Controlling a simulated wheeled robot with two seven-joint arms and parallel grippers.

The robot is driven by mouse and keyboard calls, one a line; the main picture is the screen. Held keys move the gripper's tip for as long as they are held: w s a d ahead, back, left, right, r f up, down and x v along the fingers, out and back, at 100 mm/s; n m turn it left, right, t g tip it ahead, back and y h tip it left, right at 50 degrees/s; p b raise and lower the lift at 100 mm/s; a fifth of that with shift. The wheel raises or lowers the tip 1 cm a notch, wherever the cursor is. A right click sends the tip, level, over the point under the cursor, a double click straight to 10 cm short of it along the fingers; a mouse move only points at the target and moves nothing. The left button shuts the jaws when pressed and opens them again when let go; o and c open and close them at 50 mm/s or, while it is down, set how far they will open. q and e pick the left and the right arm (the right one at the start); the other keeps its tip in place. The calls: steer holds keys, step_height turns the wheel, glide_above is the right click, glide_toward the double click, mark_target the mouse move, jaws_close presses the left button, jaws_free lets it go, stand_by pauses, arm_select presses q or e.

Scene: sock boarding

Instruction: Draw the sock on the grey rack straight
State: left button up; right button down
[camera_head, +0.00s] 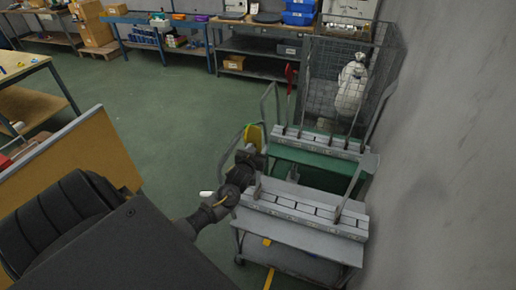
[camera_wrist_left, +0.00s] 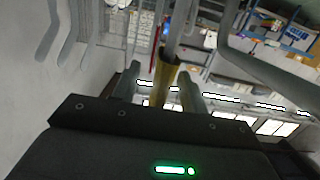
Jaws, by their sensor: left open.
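The grey rack (camera_head: 305,235) stands at the lower right of the head view, with upright grey forms along it. A yellow sock (camera_head: 254,134) shows just beyond my left gripper (camera_head: 252,155). In the left wrist view the yellow sock (camera_wrist_left: 167,76) is around a grey form (camera_wrist_left: 176,35), between the two fingers of my left gripper (camera_wrist_left: 158,88). The fingers are open, one on each side of the sock. Whether they touch it I cannot tell. The lower part of the sock is hidden by the gripper body. My right gripper is not in view.
A green rack (camera_head: 320,160) stands just behind the grey one. Beyond it is a wire cage (camera_head: 386,75) with a white bag (camera_head: 351,88). A grey wall (camera_head: 450,150) closes the right side. Green floor (camera_head: 170,120) is free to the left.

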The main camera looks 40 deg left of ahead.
arm_select(q)
steer(key=f+p+v, duration=0.1)
steer(key=p+v, duration=0.3)
steer(key=v, duration=0.5)
steer(key=shift+p, duration=0.4)
steer(key=shift+f, duration=0.15)
